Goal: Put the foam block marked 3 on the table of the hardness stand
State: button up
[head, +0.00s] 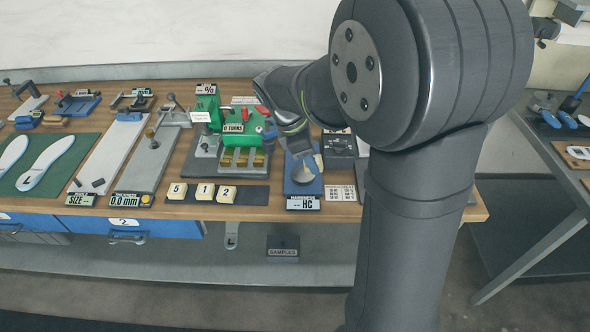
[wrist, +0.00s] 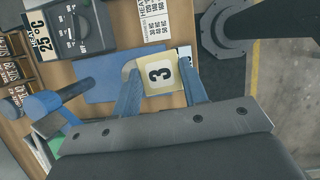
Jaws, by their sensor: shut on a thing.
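The foam block marked 3 (wrist: 160,74) is pale yellow with a white label, and is gripped between my blue fingertips in the wrist view. My gripper (wrist: 161,82) is shut on it. In the head view, my gripper (head: 304,157) is over the hardness stand, whose blue base (head: 302,197) carries an HC display at the front. A round grey table shows just below my gripper in the head view. In the wrist view the blue base (wrist: 97,80) lies behind and left of the block. The block covers part of the table, and I cannot tell whether they touch.
Blocks 5 (head: 177,191), 1 (head: 205,192) and 2 (head: 227,194) sit on a dark strip (head: 256,195) left of the stand. A green machine (head: 240,125) stands behind them. A dark heater box (head: 339,146) and a printed card (head: 341,193) are close by on the right.

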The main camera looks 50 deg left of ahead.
jog(key=w+d+r+n+y, duration=0.1)
jog(key=w+d+r+n, duration=0.15)
jog(key=w+d, duration=0.35)
jog(key=n, duration=0.1)
send_over(301, 173)
jog(key=shift+t, duration=0.3)
notch_tip(301, 173, down, 7)
jog(key=shift+d+f, duration=0.1)
jog(key=shift+f, duration=2)
jog(key=shift+f, duration=0.1)
jog(key=o, duration=0.9)
jog(key=v, duration=1.2)
jog(key=shift+s, duration=0.1)
